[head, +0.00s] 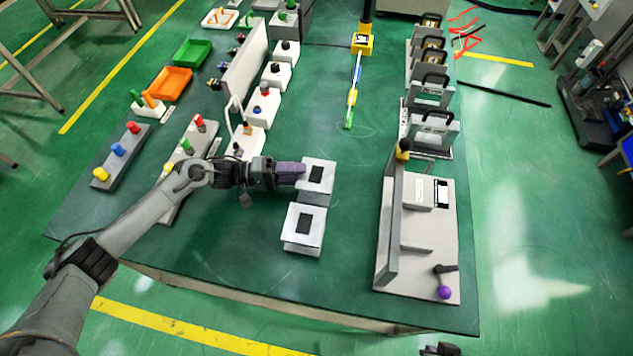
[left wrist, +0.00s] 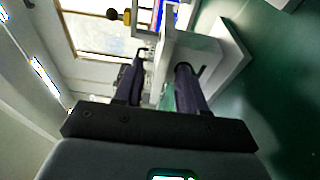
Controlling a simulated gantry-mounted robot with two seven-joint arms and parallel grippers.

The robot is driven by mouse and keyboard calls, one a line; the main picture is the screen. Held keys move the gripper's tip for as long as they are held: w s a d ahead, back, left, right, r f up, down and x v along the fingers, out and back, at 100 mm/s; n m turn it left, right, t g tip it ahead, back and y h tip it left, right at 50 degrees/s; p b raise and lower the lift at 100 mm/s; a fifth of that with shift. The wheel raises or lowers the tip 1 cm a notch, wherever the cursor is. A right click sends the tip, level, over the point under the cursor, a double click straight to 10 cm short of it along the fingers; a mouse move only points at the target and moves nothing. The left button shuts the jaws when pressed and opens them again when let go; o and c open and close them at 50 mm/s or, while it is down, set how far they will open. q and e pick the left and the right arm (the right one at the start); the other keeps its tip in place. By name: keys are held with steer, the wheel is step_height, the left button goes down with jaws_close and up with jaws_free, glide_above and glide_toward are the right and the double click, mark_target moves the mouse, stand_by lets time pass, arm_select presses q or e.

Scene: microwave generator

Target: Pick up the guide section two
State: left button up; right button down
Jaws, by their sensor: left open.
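Two white block-like sections with flat square plates and a dark rectangular opening stand on the green table in the head view. One is the farther section (head: 327,188), the other the nearer section (head: 291,238). No label shows which is guide section two. My left gripper (head: 303,172) is at the left edge of the farther section, its purple fingers pointing right. In the left wrist view, my left gripper (left wrist: 160,85) is open, with part of a white section (left wrist: 196,50) between and beyond its fingers. Contact cannot be told. A dark part at the bottom edge may be my right gripper (head: 440,349).
A grey fixture (head: 417,270) with a purple-knobbed lever stands at the right. Several handled grey units (head: 432,95) line the right edge. Orange (head: 169,84) and green (head: 193,52) trays and button panels lie left. The table's middle is mostly clear.

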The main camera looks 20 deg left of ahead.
arm_select(q)
jaws_close()
steer(key=shift+r, duration=0.25)
stand_by(0.4)
